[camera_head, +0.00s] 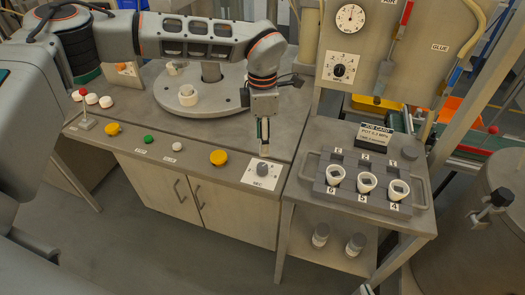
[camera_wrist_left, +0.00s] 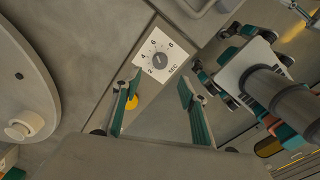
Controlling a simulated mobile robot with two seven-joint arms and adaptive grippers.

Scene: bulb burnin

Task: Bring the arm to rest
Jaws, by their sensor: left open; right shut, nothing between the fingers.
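My left arm (camera_head: 195,38) reaches across the bench from the left. Its gripper (camera_head: 264,137) points down above the front edge of the bench, close to a white SEC dial plate (camera_head: 262,172) with a round knob. In the left wrist view the two fingers of the left gripper (camera_wrist_left: 160,100) are spread apart with nothing between them. The dial plate (camera_wrist_left: 158,60) lies beyond the fingertips there, apart from them as far as I can tell.
A round turntable (camera_head: 205,97) carries a white socket (camera_head: 187,96). Yellow, green and white buttons line the bench front (camera_head: 150,145). A cart on the right bears a grey rack (camera_head: 347,196) with several white cups and a job card (camera_head: 374,136). A gauge panel (camera_head: 365,45) stands behind.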

